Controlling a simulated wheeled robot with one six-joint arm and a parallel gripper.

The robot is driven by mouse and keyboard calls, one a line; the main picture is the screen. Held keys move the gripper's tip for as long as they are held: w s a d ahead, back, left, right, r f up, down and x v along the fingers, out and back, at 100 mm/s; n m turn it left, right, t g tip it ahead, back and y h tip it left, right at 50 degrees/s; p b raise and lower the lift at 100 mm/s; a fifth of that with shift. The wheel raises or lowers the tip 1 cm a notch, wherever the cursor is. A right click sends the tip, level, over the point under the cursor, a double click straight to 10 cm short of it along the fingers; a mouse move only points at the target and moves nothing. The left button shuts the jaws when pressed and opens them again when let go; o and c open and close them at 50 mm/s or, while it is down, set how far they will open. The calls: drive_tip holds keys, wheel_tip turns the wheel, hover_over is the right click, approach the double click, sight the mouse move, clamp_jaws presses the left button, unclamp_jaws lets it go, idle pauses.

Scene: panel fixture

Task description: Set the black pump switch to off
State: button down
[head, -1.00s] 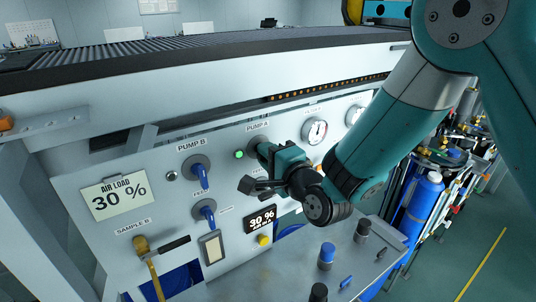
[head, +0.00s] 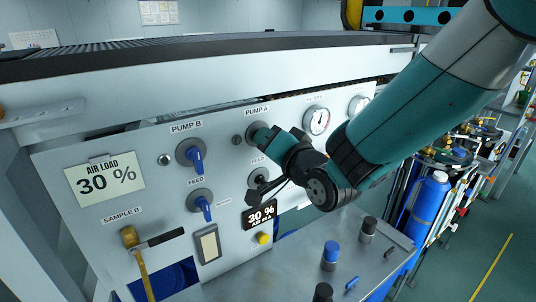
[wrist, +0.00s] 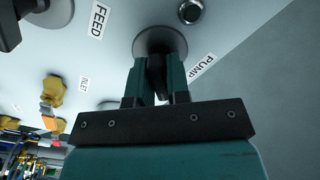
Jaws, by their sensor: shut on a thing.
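The black pump switch (wrist: 157,72) is a dark knob on a round grey plate, with a PUMP label beside it in the wrist view. In the head view its round plate (head: 257,129) shows under the PUMP A label, with the knob mostly hidden by my gripper (head: 270,141). My gripper is at the panel, its two teal fingers (wrist: 156,82) shut on the black knob from both sides. The lamp (head: 237,140) beside the switch is dark. I cannot read the knob's exact angle.
A blue PUMP B switch (head: 194,157) and a blue FEED switch (head: 203,204) are at left. A black lower knob (head: 258,178) sits just under my gripper. A yellow button (head: 263,238) and display (head: 260,215) are below. Bottles (head: 330,256) stand on the shelf.

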drive_tip(key=n+b, duration=0.3)
drive_tip(key=b, duration=0.1)
drive_tip(key=n+b, duration=0.2)
drive_tip(key=shift+f+n+b, duration=0.3)
drive_tip(key=shift+f, duration=0.05)
drive_tip(key=n+b, duration=0.3)
drive_tip(key=shift+r+n+b, duration=0.15)
drive_tip(key=shift+n+b, duration=0.25)
drive_tip(key=shift+r, duration=0.1)
drive_tip(key=c, duration=1.2)
unclamp_jaws()
drive_tip(key=shift+o, duration=0.2)
drive_tip(key=shift+s+d, duration=0.1)
drive_tip(key=b+v, duration=0.3)
drive_tip(key=v, duration=1.4)
drive_tip(key=shift+b, duration=0.4)
drive_tip(key=shift+d, duration=0.15)
